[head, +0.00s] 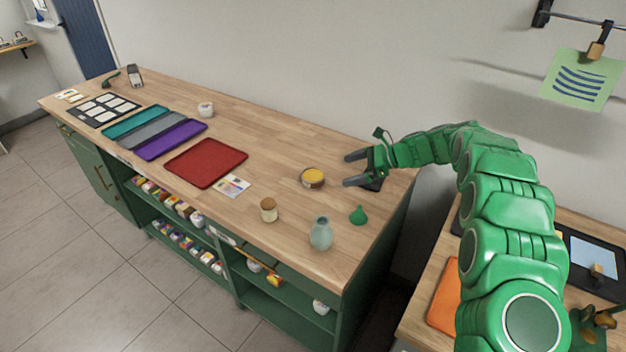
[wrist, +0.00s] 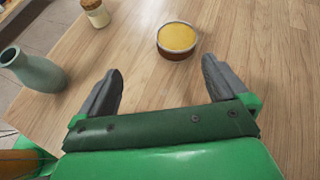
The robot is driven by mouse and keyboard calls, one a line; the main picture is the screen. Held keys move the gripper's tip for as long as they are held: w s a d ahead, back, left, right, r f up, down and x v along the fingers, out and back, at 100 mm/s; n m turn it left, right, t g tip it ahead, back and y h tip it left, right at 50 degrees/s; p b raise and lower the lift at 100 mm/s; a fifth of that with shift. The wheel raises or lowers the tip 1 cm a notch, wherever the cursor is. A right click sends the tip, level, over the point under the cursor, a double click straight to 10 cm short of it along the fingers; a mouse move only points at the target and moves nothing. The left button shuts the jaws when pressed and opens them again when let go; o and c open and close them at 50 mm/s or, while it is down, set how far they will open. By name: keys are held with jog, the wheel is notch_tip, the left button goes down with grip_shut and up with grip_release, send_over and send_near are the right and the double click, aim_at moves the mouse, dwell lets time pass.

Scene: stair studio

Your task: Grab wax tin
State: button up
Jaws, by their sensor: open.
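The wax tin (head: 312,178) is a low round tin with a yellow-orange top, upright on the wooden bench. In the wrist view the tin (wrist: 177,40) lies ahead of my fingertips, a little right of the middle between them. My gripper (head: 352,169) is open and empty, with its fingers pointing left toward the tin. In the wrist view my gripper (wrist: 161,75) has its two dark fingers spread apart, and the tin appears beyond them, not between them.
A grey-green vase (head: 321,233), a green funnel-shaped item (head: 358,215) and a cork-topped jar (head: 268,210) stand nearer the front edge. A red tray (head: 205,162) and a colour card (head: 233,186) lie left of the tin. Bare wood surrounds the tin.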

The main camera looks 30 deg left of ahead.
jog(key=m, duration=0.1)
send_near(319, 176)
jog(key=shift+s+a+f+y, duration=0.2)
jog(key=shift+a+f, duration=0.3)
jog(key=shift+f, duration=0.1)
jog(key=shift+s+a+f+y, duration=0.25)
jog(key=shift+a+f, duration=0.2)
jog(key=shift+f, duration=0.15)
jog(key=shift+g, duration=0.3)
jog(key=shift+x, duration=3.85)
jog(key=shift+a+r, duration=0.1)
jog(key=shift+r, duration=0.15)
jog(key=shift+c, duration=0.2)
jog(key=shift+w, duration=0.1)
jog(key=c, duration=1.2)
jog(key=shift+o, duration=0.2)
